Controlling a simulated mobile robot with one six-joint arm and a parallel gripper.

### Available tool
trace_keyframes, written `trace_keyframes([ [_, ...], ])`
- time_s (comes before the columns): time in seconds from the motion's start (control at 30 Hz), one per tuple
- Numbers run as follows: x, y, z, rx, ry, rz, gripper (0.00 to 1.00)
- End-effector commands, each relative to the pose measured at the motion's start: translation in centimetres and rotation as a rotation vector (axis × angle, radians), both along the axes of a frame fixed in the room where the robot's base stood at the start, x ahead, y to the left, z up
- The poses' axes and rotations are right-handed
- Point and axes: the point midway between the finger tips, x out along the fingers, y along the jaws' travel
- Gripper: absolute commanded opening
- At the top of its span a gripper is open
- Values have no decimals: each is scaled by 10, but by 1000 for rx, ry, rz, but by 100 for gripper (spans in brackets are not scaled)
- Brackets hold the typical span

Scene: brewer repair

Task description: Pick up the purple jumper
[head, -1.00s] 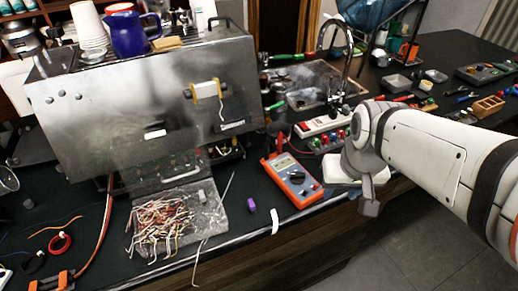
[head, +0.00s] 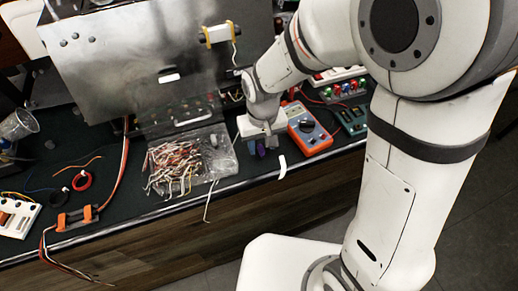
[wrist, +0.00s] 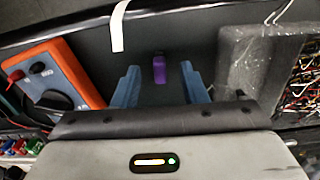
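The purple jumper (wrist: 159,69) is a small purple block with a darker end. It lies on the dark bench top near the front edge. In the wrist view it sits between and a little beyond the two blue fingers of my gripper (wrist: 160,80), which are spread apart with nothing held. In the head view my gripper (head: 256,148) points down at the bench, and the jumper shows only in part (head: 261,148), beside the fingers. I cannot tell how high the fingertips are above the bench.
An orange multimeter (head: 308,130) lies close on the right in the head view. A clear bag (head: 220,160) with a pile of wires (head: 175,163) lies to the left. A white strip (head: 282,167) hangs at the bench's front edge. The metal brewer (head: 130,50) stands behind.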

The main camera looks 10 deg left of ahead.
Motion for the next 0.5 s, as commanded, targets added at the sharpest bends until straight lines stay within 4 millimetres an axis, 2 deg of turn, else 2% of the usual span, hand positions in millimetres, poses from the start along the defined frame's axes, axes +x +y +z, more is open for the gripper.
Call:
trace_keyframes([
  [0.2,-1,0,-27,-1,3,0,39],
  [0.5,-1,0,-33,0,0,1,39],
])
